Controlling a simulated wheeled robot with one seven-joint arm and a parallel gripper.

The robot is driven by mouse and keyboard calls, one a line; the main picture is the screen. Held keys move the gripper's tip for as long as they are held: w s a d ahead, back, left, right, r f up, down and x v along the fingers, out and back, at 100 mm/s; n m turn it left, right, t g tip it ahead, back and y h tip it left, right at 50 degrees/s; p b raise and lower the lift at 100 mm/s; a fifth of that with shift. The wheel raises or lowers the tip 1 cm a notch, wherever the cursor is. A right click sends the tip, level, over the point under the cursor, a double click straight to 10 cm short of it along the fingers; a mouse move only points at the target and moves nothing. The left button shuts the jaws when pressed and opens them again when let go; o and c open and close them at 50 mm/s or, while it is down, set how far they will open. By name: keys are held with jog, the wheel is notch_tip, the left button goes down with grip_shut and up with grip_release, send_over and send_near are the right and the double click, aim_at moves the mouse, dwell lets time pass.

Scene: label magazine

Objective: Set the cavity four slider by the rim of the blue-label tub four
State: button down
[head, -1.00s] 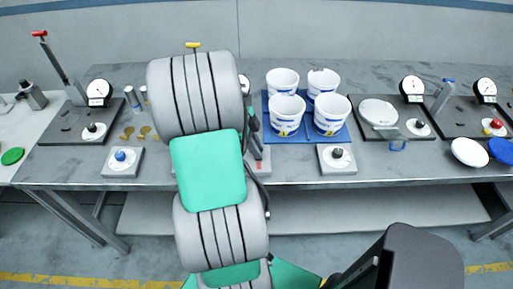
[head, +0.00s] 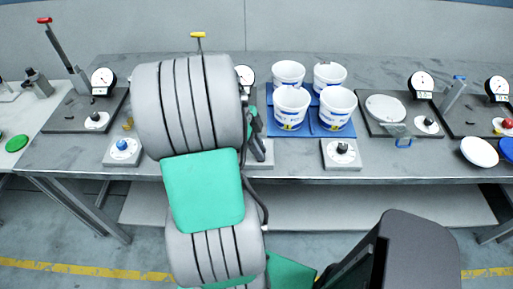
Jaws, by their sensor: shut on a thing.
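Several white tubs with blue labels stand on a blue tray (head: 282,131) right of my arm. They are a back left tub (head: 289,74), a back right tub (head: 329,77), a front left tub (head: 291,108) and a front right tub (head: 337,110). A small grey piece shows at the far rim of the back right tub, too small to identify. I cannot tell which tub is number four. The cavity four slider cannot be made out. My gripper is hidden behind my large arm links, so its hold is not visible.
A block with a black knob (head: 342,151) sits before the tray. A block with a blue knob (head: 122,147) is left of my arm. Dial gauges (head: 421,82) on dark plates flank the tubs. White (head: 479,152) and blue discs lie at the right front edge.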

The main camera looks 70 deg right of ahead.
aim_at(250, 157)
jog(key=c, duration=1.4)
grip_release()
jog(key=shift+a, duration=0.15)
jog(key=shift+o, duration=0.2)
jog(key=v, duration=0.7)
jog(key=shift+r, duration=0.35)
jog(key=shift+w, duration=0.1)
